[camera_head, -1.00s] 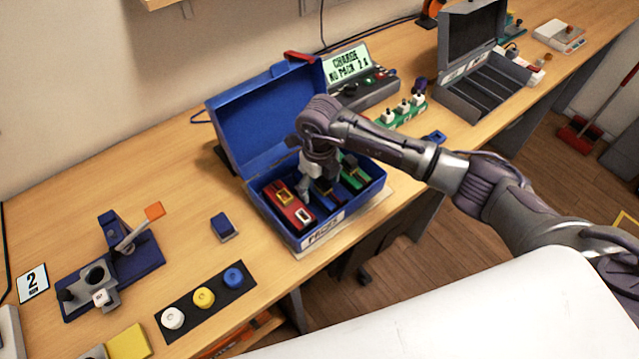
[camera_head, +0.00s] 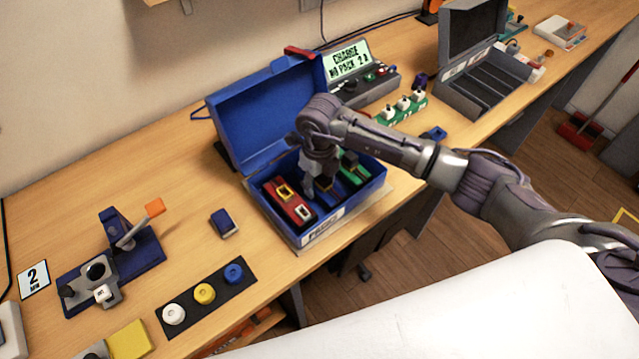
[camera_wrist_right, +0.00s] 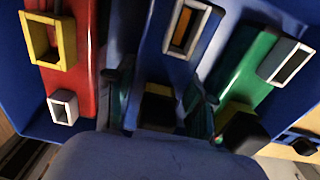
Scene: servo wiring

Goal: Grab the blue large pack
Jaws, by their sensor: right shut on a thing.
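The blue large pack (camera_wrist_right: 157,60) stands in the open blue box (camera_head: 258,209), between the red pack (camera_head: 288,205) and the green pack (camera_head: 354,170). In the wrist view it has a dark opening with an orange strip at its far end. My right gripper (camera_wrist_right: 157,98) has one finger on each side of the blue pack and is shut on it. In the head view my right gripper (camera_head: 312,185) reaches down into the box and hides much of the blue pack. My left gripper is not in view.
The raised lid (camera_head: 262,105) stands behind my right gripper. A display unit (camera_head: 352,68) reading "CHARGE" stands behind the box. A small blue block (camera_head: 224,222) and a button strip (camera_head: 205,295) lie to the left. An open grey case (camera_head: 475,60) stands at the back right.

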